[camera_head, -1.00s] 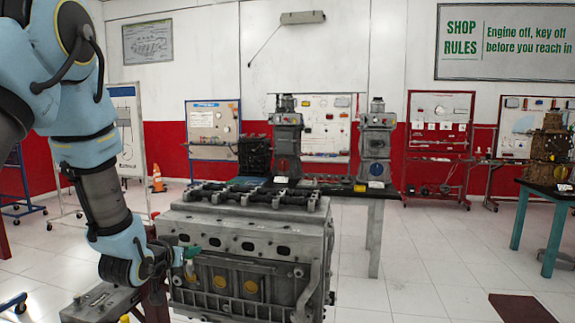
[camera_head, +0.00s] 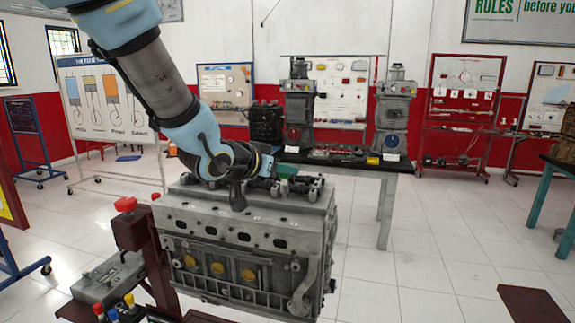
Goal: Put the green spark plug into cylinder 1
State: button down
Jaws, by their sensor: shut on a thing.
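My gripper (camera_head: 270,172) is above the top of the grey engine block (camera_head: 235,270), pointing right in the head view. It is shut on the green spark plug (camera_head: 286,170), of which only a small green part shows at the far side of the jaws. The plug's lower end is hidden or too small to make out. The block's near face has a row of dark oval openings (camera_head: 243,237) along its upper edge, with yellow round plugs below. I cannot tell which place is cylinder 1; my wrist covers part of the block's top.
A red stand with a red knob (camera_head: 125,204) is at the block's left. A grey box (camera_head: 112,277) sits low beside it, near coloured knobs. A dark table (camera_head: 385,165) with engine models stands behind the block.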

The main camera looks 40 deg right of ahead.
aim_at(283, 195)
jog(key=shift+f+b, duration=1.85)
jog(key=shift+f, duration=0.8)
jog(key=shift+a, duration=0.15)
jog(key=shift+f, duration=0.15)
jog(key=shift+f+b, duration=0.45)
jog(key=shift+b, duration=0.25)
jog(key=shift+f+b, duration=0.3)
jog(key=c, duration=0.6)
grip_release()
